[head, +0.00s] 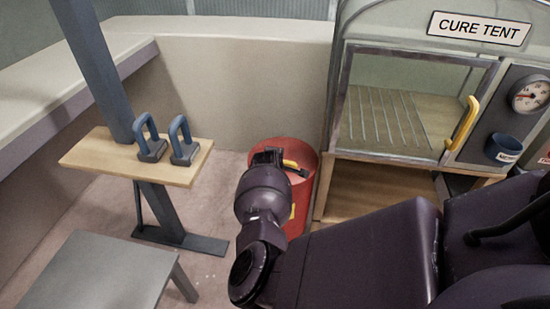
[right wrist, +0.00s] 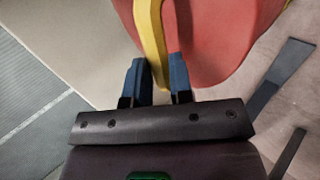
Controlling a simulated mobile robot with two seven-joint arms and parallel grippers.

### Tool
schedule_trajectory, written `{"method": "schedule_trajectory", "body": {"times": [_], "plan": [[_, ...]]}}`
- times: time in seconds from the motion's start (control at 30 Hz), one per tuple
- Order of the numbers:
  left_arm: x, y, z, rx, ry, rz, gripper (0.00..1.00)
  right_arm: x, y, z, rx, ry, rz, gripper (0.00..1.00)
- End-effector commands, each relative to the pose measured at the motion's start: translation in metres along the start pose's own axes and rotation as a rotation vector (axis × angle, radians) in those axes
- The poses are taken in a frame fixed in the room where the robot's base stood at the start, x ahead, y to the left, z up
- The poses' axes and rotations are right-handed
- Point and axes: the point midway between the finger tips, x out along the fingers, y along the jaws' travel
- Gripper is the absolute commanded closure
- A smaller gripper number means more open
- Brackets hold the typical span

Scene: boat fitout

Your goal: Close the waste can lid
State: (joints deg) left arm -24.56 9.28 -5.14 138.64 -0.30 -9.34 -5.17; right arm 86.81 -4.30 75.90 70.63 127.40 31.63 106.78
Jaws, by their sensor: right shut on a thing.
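The red waste can (head: 298,215) stands on the floor left of the cure tent. Its yellow handle (head: 291,164) shows at the can's top, partly covered by my right gripper (head: 275,160). In the right wrist view, the blue fingers of that gripper (right wrist: 157,70) are shut on the yellow handle (right wrist: 149,28), with the red surface (right wrist: 230,30) of the can or its lid just beyond. My arm hides much of the can in the head view, and I cannot tell how far the lid is open. My left gripper is in neither view.
A wooden shelf (head: 95,156) with two blue-handled tools (head: 183,141) is at left. A grey table (head: 100,275) is in front.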

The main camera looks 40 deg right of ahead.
Motion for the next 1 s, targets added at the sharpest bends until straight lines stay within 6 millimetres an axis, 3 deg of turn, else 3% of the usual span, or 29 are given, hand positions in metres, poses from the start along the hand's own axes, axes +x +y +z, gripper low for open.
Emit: {"method": "schedule_trajectory", "body": {"times": [0.03,0.53,0.57,0.7,1.0], "plan": [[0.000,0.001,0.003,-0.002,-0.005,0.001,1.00,0.005,-0.013,0.003,-0.002,-0.005,-0.017,1.00],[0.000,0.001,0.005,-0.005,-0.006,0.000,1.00,0.009,-0.026,0.003,-0.003,-0.005,-0.036,1.00],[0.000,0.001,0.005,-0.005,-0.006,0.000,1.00,0.009,-0.027,0.003,-0.003,-0.005,-0.036,0.75],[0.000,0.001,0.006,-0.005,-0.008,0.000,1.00,0.009,-0.027,0.003,-0.004,-0.005,-0.036,0.54],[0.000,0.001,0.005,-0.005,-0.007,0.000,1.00,0.007,-0.023,0.002,-0.004,-0.004,-0.030,0.54]]}}
